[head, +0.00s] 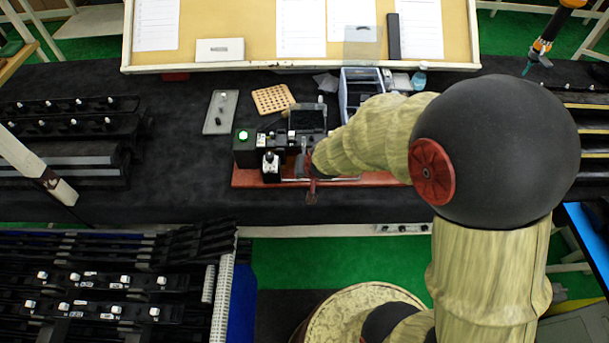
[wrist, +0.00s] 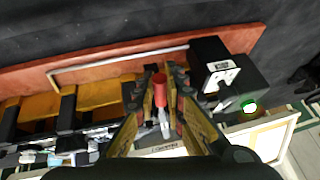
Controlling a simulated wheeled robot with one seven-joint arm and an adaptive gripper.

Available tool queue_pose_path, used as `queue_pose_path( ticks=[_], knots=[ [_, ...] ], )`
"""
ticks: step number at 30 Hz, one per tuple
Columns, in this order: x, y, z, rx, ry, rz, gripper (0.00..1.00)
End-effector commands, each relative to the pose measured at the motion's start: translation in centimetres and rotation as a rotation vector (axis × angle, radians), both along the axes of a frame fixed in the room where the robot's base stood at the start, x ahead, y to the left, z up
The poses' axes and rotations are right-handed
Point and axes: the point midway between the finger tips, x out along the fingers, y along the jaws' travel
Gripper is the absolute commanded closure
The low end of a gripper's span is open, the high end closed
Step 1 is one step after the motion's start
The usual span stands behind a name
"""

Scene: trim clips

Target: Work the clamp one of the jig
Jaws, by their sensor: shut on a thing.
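The jig has a red-brown base board (head: 247,178) on the dark table, with black blocks and a lit green button (head: 243,135). The board also shows in the wrist view (wrist: 120,60), with the green button (wrist: 249,107) at its right. The clamp's red handle (wrist: 159,92) stands between the fingers of my gripper (wrist: 160,98), which is shut on it. In the head view my gripper (head: 306,163) is low over the middle of the jig, partly hidden by my arm. The clamp's lower parts are mostly hidden, so its position is unclear.
A grey plate (head: 220,112), a perforated tan board (head: 273,99) and a blue-grey bin (head: 346,92) lie behind the jig. A black block with a white-topped part (wrist: 221,74) stands close right of my fingers in the wrist view. Racks of black trim (head: 75,125) fill the left.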

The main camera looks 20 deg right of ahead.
Motion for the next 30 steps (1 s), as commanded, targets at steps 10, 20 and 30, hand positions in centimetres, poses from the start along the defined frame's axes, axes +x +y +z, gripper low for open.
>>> queue_pose_path(
  ticks=[10,20,30],
  knots=[
    [0.1,0.0,-2.2,-0.066,-0.203,0.001,1.00],
    [0.4,-0.1,-2.7,-0.098,-0.301,-0.001,1.00],
    [0.5,-0.2,-2.7,-0.102,-0.314,-0.001,1.00]
  ],
)
